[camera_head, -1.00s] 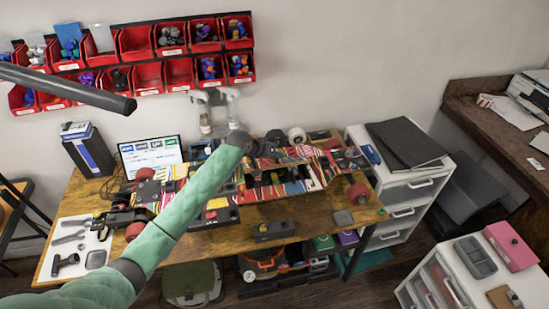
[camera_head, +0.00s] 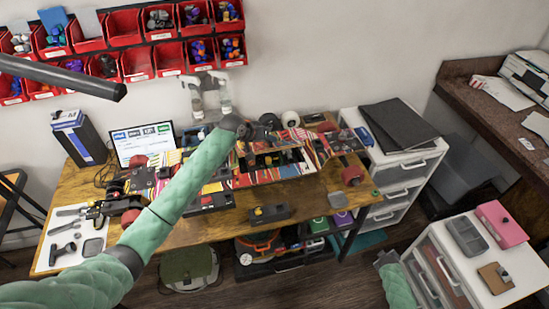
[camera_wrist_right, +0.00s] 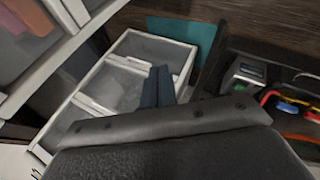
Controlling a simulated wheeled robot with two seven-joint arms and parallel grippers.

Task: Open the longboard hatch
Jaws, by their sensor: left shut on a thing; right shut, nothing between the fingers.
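The longboard (camera_head: 316,150), striped in many colours, lies across the wooden table with red wheels at its ends. A dark opening with yellow bits inside shows in its middle, below my left gripper. My left gripper (camera_head: 262,134) is at the far edge of this opening, shut on what looks like the hatch lid; its fingertips and the lid are hard to make out. In the right wrist view my right gripper (camera_wrist_right: 158,87) is shut and empty, low beside white drawers, away from the longboard. My right forearm shows at the lower right of the head view.
The wooden table (camera_head: 330,190) also holds a black box (camera_head: 80,138), a screen (camera_head: 144,143), tools on a white mat (camera_head: 52,242) and a small black block (camera_head: 269,214). White drawer units (camera_head: 402,170) stand to the right. Red bins hang on the wall.

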